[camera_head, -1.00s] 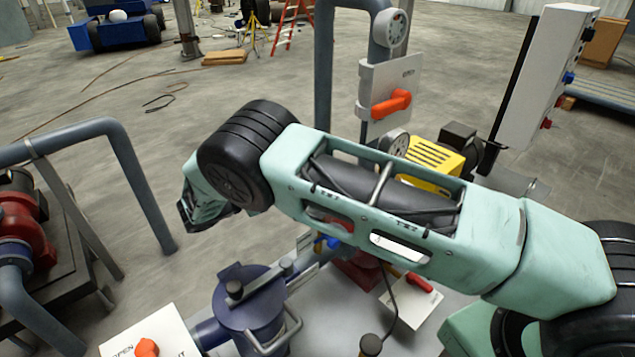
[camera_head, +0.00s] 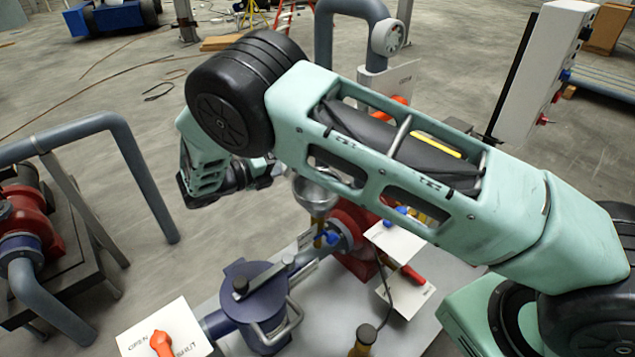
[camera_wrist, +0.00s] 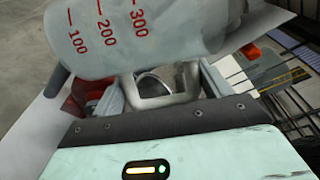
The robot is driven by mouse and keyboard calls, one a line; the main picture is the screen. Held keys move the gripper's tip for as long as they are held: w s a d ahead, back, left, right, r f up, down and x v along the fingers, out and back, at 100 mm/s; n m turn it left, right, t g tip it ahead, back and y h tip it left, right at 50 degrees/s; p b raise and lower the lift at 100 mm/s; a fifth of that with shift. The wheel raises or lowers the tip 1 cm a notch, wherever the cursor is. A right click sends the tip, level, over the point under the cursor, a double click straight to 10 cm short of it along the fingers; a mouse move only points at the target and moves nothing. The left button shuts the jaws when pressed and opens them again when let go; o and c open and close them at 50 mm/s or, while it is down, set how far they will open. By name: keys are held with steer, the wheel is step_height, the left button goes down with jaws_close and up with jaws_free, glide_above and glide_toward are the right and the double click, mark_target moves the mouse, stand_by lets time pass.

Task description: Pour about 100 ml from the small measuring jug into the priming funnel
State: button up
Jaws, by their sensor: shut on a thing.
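The small measuring jug (camera_wrist: 150,25) fills the top of the wrist view, a pale translucent body with red marks 100, 200 and 300. My gripper (camera_wrist: 158,88) is shut on it. In the head view my gripper (camera_head: 265,172) is left of and near the priming funnel (camera_head: 315,196), a grey metal bowl above the red and blue pipework. My arm hides the jug in the head view, so its tilt relative to the funnel cannot be told. I cannot make out the liquid level or any stream.
A blue lidded vessel (camera_head: 255,305) stands in front of the funnel. White valve plates with an orange handle (camera_head: 163,343) and a red handle (camera_head: 412,274) lie nearby. A grey pipe (camera_head: 322,60) rises behind. A white control box (camera_head: 545,75) stands at right.

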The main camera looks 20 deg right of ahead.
step_height(320, 180, down, 2)
steer(key=m+y+b, duration=0.1)
steer(key=m+b, duration=0.3)
steer(key=b, duration=0.1)
steer(key=shift+t+b, duration=0.3)
steer(key=shift+w+a+r+m+t+b, duration=0.1)
steer(key=shift+w+r+m+t+b, duration=0.2)
steer(key=shift+m+b, duration=0.45)
steer(key=shift+r+b, duration=0.2)
steer(key=shift+b, duration=0.2)
steer(key=shift+w+a+f+m+b, duration=0.1)
steer(key=shift+w+f+m+b, duration=0.15)
steer(key=shift+m+b, duration=0.75)
steer(key=shift+f+y+b, duration=0.2)
steer(key=shift+y+b, duration=0.1)
steer(key=shift+b, duration=0.75)
steer(key=shift+s+r+t, duration=0.25)
steer(key=shift+s+t, duration=0.05)
steer(key=shift+w+m, duration=0.2)
steer(key=shift+m, duration=0.05)
